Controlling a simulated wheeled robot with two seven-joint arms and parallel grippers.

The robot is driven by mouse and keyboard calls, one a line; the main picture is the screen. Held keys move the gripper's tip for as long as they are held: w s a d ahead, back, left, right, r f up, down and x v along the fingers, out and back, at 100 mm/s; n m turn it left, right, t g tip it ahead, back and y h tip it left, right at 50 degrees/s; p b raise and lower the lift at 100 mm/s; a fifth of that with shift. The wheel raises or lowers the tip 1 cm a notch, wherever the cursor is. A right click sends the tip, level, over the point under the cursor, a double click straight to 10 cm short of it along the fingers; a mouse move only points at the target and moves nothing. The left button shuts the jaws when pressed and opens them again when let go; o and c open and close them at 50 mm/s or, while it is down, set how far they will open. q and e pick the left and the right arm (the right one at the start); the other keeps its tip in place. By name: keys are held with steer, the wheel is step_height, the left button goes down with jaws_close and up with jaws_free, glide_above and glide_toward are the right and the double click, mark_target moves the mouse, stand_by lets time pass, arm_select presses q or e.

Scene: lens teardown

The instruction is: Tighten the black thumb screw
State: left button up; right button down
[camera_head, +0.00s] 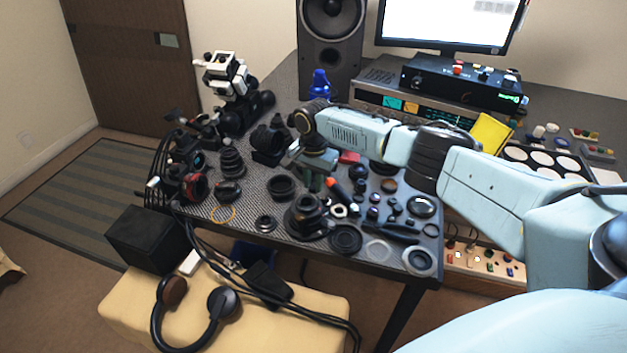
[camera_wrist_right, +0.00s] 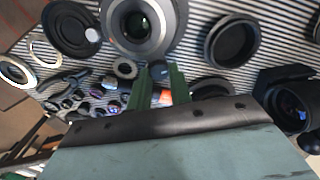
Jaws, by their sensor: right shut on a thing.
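My right gripper (camera_head: 314,180) reaches down over the cluttered work mat, among the lens parts. In the right wrist view its green fingers (camera_wrist_right: 160,84) are close together. A small dark round piece, which looks like the black thumb screw (camera_wrist_right: 160,70), sits at their tips, and the fingers are shut on it. It lies close beside a large lens body (camera_wrist_right: 143,22); whether it is seated in anything is hidden. In the head view the fingers and nearby parts hide the screw. My left gripper is not in view.
A lens part (camera_head: 308,218) stands near the front of the mat. Black rings (camera_head: 345,239) and pale rings (camera_head: 419,262) lie around it. A dark ring (camera_wrist_right: 232,40) and a knurled knob (camera_wrist_right: 125,69) lie near my fingers. A blue bottle (camera_head: 319,85) stands behind. Little free room shows.

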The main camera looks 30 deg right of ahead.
steer(key=shift+r+p, duration=0.1)
steer(key=shift+p, duration=0.2)
steer(key=m+p, duration=0.1)
steer(key=p, duration=0.2)
steer(key=shift+s+r+m, duration=0.1)
steer(key=shift+r+m, duration=0.05)
steer(key=shift+m, duration=0.15)
steer(key=m+p, duration=0.2)
steer(key=p, duration=0.1)
steer(key=shift+a, duration=0.1)
steer(key=m+p, duration=0.1)
steer(key=m, duration=0.2)
steer(key=shift+f+p, duration=0.2)
steer(key=shift+p, duration=0.1)
steer(key=m, duration=0.2)
steer(key=shift+m+p, duration=0.35)
steer(key=shift+m, duration=0.05)
steer(key=m, duration=0.3)
steer(key=shift+s, duration=0.1)
arm_select(q)
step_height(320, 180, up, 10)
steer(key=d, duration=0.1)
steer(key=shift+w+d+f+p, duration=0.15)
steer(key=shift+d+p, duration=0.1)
steer(key=shift+p, duration=0.1)
arm_select(e)
steer(key=shift+m, duration=2.1)
